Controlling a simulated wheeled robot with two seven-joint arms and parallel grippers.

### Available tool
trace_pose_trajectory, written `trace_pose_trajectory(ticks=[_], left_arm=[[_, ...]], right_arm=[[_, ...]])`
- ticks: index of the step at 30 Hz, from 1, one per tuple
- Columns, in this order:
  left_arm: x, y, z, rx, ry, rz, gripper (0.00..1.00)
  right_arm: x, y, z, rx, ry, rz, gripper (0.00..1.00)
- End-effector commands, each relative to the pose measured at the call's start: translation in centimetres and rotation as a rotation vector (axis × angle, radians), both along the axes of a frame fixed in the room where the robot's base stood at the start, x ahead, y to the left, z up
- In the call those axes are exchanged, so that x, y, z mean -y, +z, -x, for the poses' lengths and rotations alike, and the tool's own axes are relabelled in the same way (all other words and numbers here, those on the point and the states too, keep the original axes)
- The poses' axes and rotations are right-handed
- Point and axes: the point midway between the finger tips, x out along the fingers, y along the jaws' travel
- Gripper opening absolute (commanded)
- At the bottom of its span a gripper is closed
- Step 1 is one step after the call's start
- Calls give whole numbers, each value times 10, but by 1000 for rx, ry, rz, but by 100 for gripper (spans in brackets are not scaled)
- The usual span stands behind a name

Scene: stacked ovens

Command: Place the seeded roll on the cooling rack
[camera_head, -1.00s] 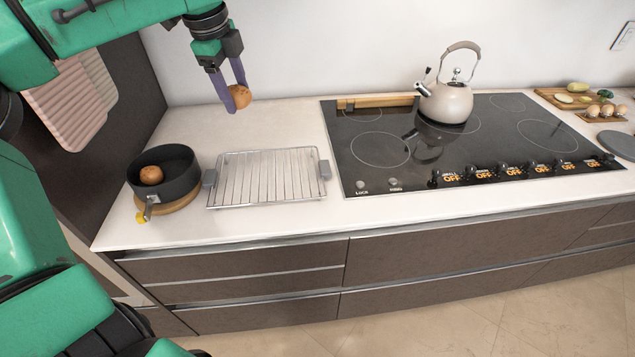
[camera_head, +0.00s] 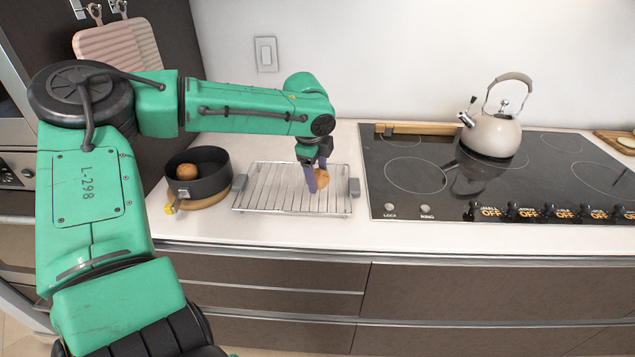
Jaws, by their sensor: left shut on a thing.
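The seeded roll (camera_head: 321,178) is a small brown bun between the purple fingers of my left gripper (camera_head: 317,181). The gripper is shut on it and points down over the right half of the cooling rack (camera_head: 270,190). The roll is low over the wires; I cannot tell whether it touches them. The rack is a silver wire grid with grey end handles on the white counter. My right gripper is not in view.
A dark pot (camera_head: 208,183) with another brown roll (camera_head: 187,172) in it stands on a round wooden board left of the rack. The black cooktop (camera_head: 400,197) with a beige kettle (camera_head: 490,134) lies to the right. Some counter in front is clear.

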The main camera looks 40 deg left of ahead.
Motion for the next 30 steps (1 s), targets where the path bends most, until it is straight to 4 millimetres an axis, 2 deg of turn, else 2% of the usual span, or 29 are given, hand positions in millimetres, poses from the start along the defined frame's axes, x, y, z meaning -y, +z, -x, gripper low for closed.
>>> trace_pose_trajectory(ticks=[1, 3, 11, 25, 26, 30], left_arm=[[0, -11, 0, -3, 0, -1, 11], [0, -20, 0, -1, -2, -1, 11], [0, -21, 0, 1, -1, -1, 11], [0, -37, 2, -9, 1, 4, 11], [1, -37, 3, -11, 2, 5, 78], [1, -39, 4, -16, 2, 7, 79]], right_arm=[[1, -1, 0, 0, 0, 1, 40], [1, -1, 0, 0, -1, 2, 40], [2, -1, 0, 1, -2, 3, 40], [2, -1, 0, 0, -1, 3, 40], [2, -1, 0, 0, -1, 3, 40], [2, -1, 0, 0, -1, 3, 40]])
